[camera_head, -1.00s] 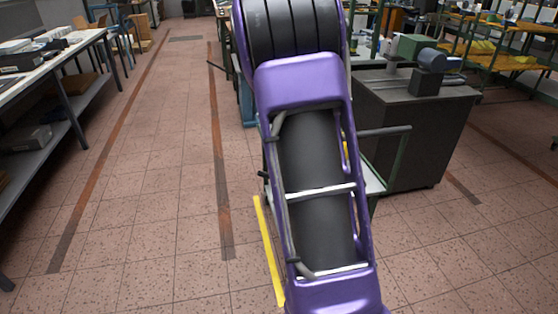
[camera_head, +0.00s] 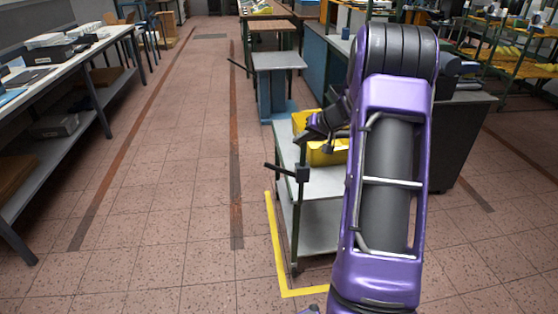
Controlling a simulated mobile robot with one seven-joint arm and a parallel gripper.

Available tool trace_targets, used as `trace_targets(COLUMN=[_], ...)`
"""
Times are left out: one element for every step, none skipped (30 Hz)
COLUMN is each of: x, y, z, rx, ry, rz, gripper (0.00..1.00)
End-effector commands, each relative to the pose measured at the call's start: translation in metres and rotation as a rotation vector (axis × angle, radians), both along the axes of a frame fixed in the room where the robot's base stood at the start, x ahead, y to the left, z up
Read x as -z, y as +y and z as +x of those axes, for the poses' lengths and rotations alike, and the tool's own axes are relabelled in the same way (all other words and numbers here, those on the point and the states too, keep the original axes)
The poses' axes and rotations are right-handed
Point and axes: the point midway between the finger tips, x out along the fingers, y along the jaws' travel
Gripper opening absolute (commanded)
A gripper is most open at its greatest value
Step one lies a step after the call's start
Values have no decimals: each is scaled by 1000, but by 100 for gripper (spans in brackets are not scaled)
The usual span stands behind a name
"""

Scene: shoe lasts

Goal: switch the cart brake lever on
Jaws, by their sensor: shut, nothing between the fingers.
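The cart (camera_head: 316,223) stands mid-floor with grey shelves and dark posts, partly hidden behind my purple arm. A black bar with a dark block, apparently the brake lever (camera_head: 282,170), sticks out to the left at the cart's near left corner. Its on or off setting cannot be read. My gripper (camera_head: 314,128) is dark and small in view, shut and empty. It appears over or in front of the yellow bin on the cart, above and beyond the lever in the picture, and apart from it.
The yellow bin (camera_head: 328,155) sits on the cart's top. Yellow floor tape (camera_head: 274,240) borders the cart's left and near sides. A small table (camera_head: 278,61) stands behind. A long workbench (camera_head: 72,60) lines the left. The tiled aisle between is clear.

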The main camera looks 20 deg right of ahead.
Motion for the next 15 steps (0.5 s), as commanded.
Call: trace_targets(x=[0,0,1,2,4,7,10,13,18,22,26,33,37,43,49], y=[0,0,0,1,1,3,4,5,7,8,10,13,14,16,18], z=[0,0,1,2,4,6,9,12,16,19,24,29,34,38,44], rx=[0,0,0,0,-1,-1,-2,-2,-2,-2,-2,-2,-3,-2,-3], ry=[0,0,0,0,1,1,2,2,2,2,2,4,3,4,3], rz=[-1,-1,-1,-1,-2,-2,-2,-2,0,0,0,0,-1,0,0], gripper=[0,0,0,0,0,0,0,0,0,0,0,0,0,0,0])
